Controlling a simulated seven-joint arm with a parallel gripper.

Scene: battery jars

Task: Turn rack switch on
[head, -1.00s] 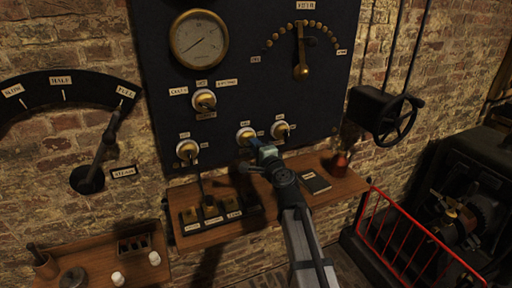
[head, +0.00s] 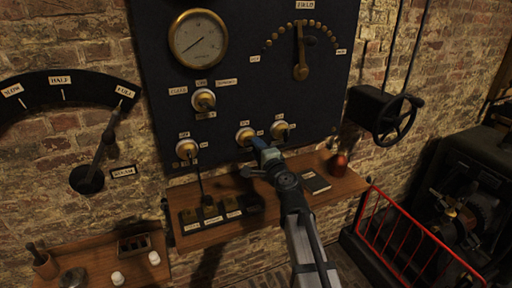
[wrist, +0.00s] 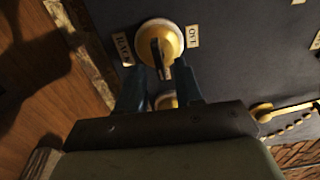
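The rack switch (head: 245,136) is a round brass knob with a dark lever, the middle one in the lower row on the black panel. In the wrist view the switch (wrist: 160,37) has a label that appears to read RACK on its left and one like OFF on its right. Its lever runs down the picture. My gripper (wrist: 159,82) is open, its blue fingers on either side of the lever's lower end. In the head view my gripper (head: 258,145) is just right of and below the knob and hides part of its surroundings. I cannot tell whether a finger touches the lever.
Another brass switch (head: 280,131) is close on the right, and one (head: 187,149) is to the left. A wooden shelf (head: 325,203) below holds a dark booklet (head: 315,182) and a copper-coloured vessel (head: 340,166). A red railing (head: 415,235) stands at right.

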